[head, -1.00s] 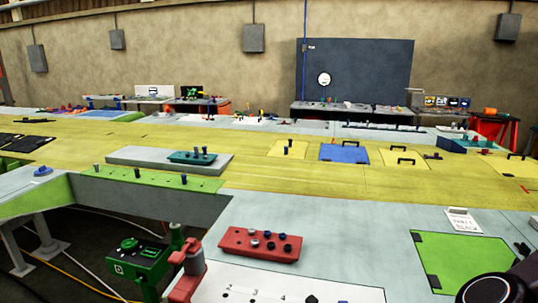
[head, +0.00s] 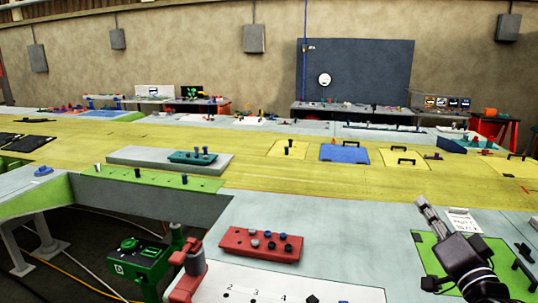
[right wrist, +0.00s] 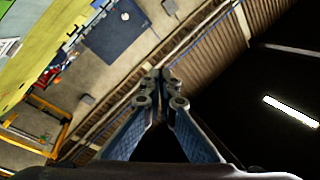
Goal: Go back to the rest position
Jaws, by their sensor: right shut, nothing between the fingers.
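My right gripper (head: 425,208) is in the head view at the lower right, over the green panel (head: 428,262) on the grey bench surface. Its fingers point up and to the left and are closed together with nothing between them. In the right wrist view the fingers (right wrist: 158,78) meet at their tips, with the wall, roof and dark ceiling behind them. The gripper partly hides the green panel. My left gripper is not in view.
A red block with dark pegs (head: 262,244) lies left of the gripper. A white numbered sheet (head: 320,288) is in front of it. A small white card (head: 463,221) lies by the fingers. Yellow wing panels (head: 300,180) stretch behind. A green device (head: 140,262) stands at the lower left.

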